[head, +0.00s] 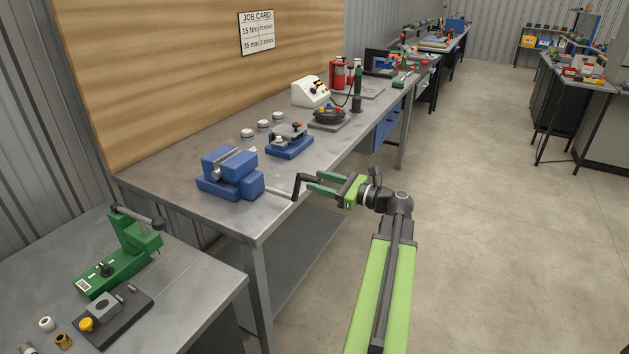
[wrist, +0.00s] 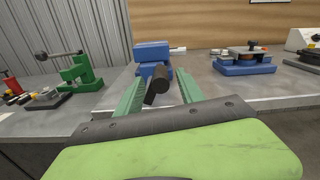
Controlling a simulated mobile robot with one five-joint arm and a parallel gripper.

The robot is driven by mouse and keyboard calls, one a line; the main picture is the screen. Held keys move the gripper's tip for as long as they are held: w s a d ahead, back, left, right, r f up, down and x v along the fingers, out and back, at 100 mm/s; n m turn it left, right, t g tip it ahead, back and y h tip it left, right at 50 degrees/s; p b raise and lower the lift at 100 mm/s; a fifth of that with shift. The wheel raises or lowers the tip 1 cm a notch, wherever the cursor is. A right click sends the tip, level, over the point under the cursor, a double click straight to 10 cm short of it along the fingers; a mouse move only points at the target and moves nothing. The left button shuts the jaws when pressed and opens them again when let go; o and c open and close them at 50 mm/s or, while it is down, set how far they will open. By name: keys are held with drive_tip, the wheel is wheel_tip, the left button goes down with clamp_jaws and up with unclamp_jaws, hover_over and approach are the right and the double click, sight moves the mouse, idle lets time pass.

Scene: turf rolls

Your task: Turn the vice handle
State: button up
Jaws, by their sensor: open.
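The blue vice (head: 230,175) stands at the near corner of the grey bench, with a pale shaft running out of its front to a black crank handle (head: 299,184). It also shows in the wrist view (wrist: 153,52). My gripper (head: 313,184) is open in front of the vice, beside the handle's outer end.
A smaller blue fixture (head: 290,148), a round dark device (head: 327,118) and a white box (head: 311,92) stand farther along the bench. A green press (head: 128,255) stands on the near-left table. The floor to the right is clear.

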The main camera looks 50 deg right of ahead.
drive_tip(key=shift+x, duration=1.15)
drive_tip(key=shift+c, duration=0.5)
clamp_jaws()
